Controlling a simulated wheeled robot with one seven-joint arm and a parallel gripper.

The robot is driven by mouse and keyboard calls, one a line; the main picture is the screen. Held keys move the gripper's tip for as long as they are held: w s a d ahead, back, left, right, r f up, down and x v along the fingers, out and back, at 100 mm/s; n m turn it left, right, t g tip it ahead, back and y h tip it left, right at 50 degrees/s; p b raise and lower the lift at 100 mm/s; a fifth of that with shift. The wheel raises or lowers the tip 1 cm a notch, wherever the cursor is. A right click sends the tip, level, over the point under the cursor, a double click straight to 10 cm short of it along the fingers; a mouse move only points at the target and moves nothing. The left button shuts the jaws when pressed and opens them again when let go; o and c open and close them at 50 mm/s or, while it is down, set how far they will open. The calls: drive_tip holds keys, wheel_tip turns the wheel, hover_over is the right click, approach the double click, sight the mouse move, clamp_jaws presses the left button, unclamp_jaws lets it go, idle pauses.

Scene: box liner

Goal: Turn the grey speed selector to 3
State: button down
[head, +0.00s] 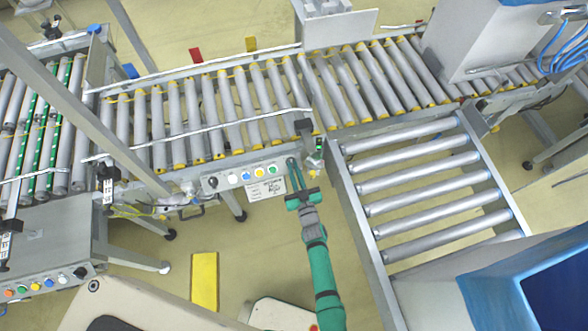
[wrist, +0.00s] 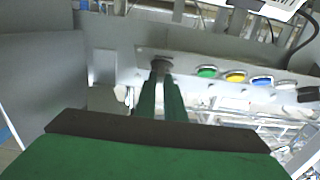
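The grey speed selector (wrist: 160,65) is a small round dark-grey knob at one end of the control panel, beside the green button. My gripper (wrist: 160,80) points at it, with its two green fingers close together and their tips at the knob. A narrow gap shows between the fingers, and they appear shut on the selector. The fingertips cover part of the knob, and its pointer and the number marks cannot be read. In the head view my gripper (head: 291,160) is at the right end of the panel (head: 222,188), and the selector is hidden there.
The panel also carries green (head: 272,169), yellow (head: 259,172), blue (head: 246,175) and white (head: 232,178) buttons and a black knob (head: 213,182). A roller conveyor (head: 190,120) runs behind. A side conveyor (head: 430,190) stands close right of my arm.

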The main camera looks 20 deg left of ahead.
drive_tip(key=shift+s+d+m+t+h, duration=0.1)
drive_tip(key=shift+m+t+h, duration=0.3)
drive_tip(key=shift+m+h, duration=0.55)
drive_tip(key=shift+s+a+m+t+h, duration=0.1)
drive_tip(key=shift+a+m+t+h, duration=0.15)
drive_tip(key=shift+m+h, duration=0.9)
drive_tip(key=shift+s+a+m+t+h, duration=0.2)
drive_tip(key=shift+m+h, duration=0.4)
drive_tip(key=shift+m, duration=0.9)
drive_tip(key=shift+w+a+r+m+g+h, duration=0.1)
drive_tip(key=shift+a+m+h, duration=0.05)
drive_tip(key=shift+m+h, duration=0.6)
drive_tip(key=shift+a+r+m+g+h, duration=0.1)
drive_tip(key=shift+m+h, duration=0.5)
drive_tip(key=shift+m, duration=0.25)
drive_tip(key=shift+w+a+m+g+h, duration=0.1)
drive_tip(key=shift+a+m+h, duration=0.05)
drive_tip(key=shift+m+h, duration=0.6)
drive_tip(key=shift+s+a, duration=0.1)
drive_tip(key=shift+s, duration=0.05)
drive_tip(key=c, duration=1.8)
unclamp_jaws()
drive_tip(key=shift+m, duration=0.25)
drive_tip(key=shift+c, duration=0.2)
